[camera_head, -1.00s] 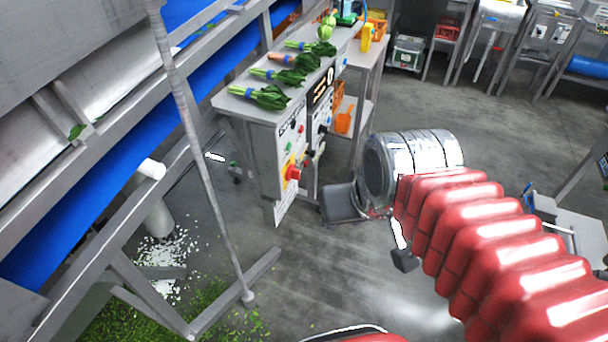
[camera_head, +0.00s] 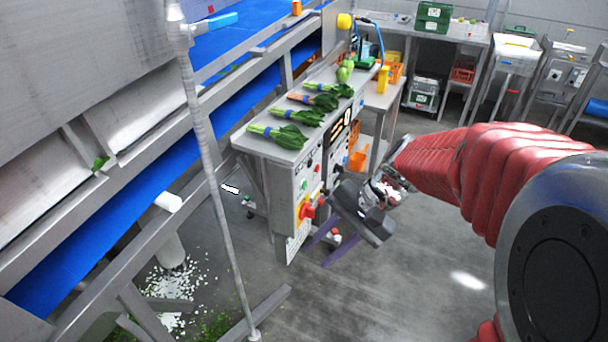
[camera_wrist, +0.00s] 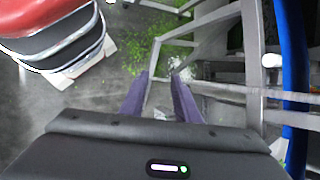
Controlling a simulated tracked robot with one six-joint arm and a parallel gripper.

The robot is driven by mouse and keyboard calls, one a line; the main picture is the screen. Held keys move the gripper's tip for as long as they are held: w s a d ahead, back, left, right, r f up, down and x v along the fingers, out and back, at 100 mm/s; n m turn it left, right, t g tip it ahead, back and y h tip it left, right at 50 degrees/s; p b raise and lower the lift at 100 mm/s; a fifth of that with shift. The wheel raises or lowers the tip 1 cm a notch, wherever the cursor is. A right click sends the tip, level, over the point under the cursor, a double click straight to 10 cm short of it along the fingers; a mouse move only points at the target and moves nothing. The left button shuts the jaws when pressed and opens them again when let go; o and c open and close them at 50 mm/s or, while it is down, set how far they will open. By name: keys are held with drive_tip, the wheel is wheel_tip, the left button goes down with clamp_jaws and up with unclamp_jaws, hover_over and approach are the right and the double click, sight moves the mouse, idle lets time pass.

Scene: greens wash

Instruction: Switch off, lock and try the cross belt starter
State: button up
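A grey starter cabinet (camera_head: 285,212) stands under the end of a steel bench in the head view. Its front panel has a red rotary handle on a yellow plate (camera_head: 307,207), small buttons and a white label below. A second panel (camera_head: 342,135) is farther along, partly hidden by my arm. Which one is the cross belt starter I cannot read. My gripper (camera_head: 315,257) is in front of the cabinet, at its right, with purple fingers apart and angled down. In the wrist view the gripper (camera_wrist: 159,75) is open and empty over the floor. No padlock can be made out.
Bunches of greens (camera_head: 277,136) lie on the bench top (camera_head: 270,150). A blue conveyor belt (camera_head: 110,250) and a slanted pole (camera_head: 215,180) are at left. Spilled bits (camera_head: 175,285) cover the floor there. The floor (camera_head: 400,290) right of the cabinet is clear.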

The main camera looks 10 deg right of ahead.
drive_tip(key=w+d+f+m+y, duration=0.1)
drive_tip(key=w+f+m+y, duration=0.3)
drive_tip(key=w, duration=0.2)
drive_tip(key=m+t+y, duration=0.4)
drive_tip(key=m+t, duration=0.6)
drive_tip(key=m, duration=0.3)
approach(309, 212)
drive_tip(key=v, duration=0.6)
drive_tip(key=shift+d, duration=0.25)
drive_tip(key=x, duration=1.3)
drive_tip(key=shift+w+a, duration=0.3)
drive_tip(key=shift+c, duration=0.4)
clamp_jaws()
